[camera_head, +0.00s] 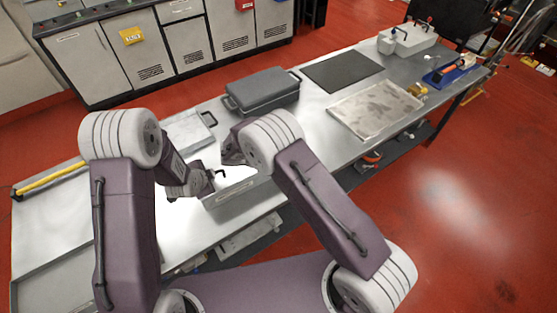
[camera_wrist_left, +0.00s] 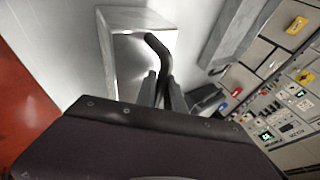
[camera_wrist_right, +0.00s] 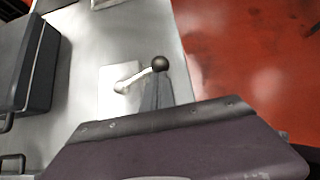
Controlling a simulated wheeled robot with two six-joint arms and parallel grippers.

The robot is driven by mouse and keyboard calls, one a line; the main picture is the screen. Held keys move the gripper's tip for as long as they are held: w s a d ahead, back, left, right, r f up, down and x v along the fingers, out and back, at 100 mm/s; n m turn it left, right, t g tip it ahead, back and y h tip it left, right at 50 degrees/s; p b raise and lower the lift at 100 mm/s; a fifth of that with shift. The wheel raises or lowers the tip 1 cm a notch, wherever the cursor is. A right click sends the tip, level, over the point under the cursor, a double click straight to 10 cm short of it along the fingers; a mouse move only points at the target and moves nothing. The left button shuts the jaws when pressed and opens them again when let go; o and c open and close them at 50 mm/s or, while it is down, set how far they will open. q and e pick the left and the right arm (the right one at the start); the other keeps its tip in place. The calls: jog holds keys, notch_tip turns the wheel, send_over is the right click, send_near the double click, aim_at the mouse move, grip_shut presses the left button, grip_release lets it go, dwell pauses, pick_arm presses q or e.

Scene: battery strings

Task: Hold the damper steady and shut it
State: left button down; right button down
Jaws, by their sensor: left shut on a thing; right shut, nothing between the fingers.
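The damper is a pale metal box (camera_head: 245,196) near the table's front edge, between my arms. In the right wrist view, a silver lever (camera_wrist_right: 136,79) with a black ball knob (camera_wrist_right: 160,63) stands out from a light plate (camera_wrist_right: 110,98). My right gripper (camera_wrist_right: 157,88) is shut and empty, its fingertips close by the knob; whether they touch is unclear. The head view hides its fingers behind my arm.
A dark grey lidded case (camera_head: 262,90) stands behind the damper. A black mat (camera_head: 342,72) and a pale tray (camera_head: 375,108) lie farther right on the table (camera_head: 300,126). A framed panel (camera_head: 185,131) lies behind my left gripper. Cabinets (camera_head: 130,52) line the back.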

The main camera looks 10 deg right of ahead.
jog(key=shift+d+f, duration=0.15)
dwell(0.3)
jog(key=d+n, duration=0.1)
jog(key=d+n+t, duration=0.1)
jog(key=d+n+t+y, duration=0.1)
jog(key=shift+w, duration=0.3)
jog(key=shift+w+d, duration=0.75)
jog(key=shift+d, duration=0.35)
pick_arm(q)
jog(key=shift+s+a, duration=0.15)
pick_arm(e)
jog(key=shift+w+d, duration=0.4)
jog(key=shift+d, duration=0.1)
jog(key=shift+w+d, duration=0.15)
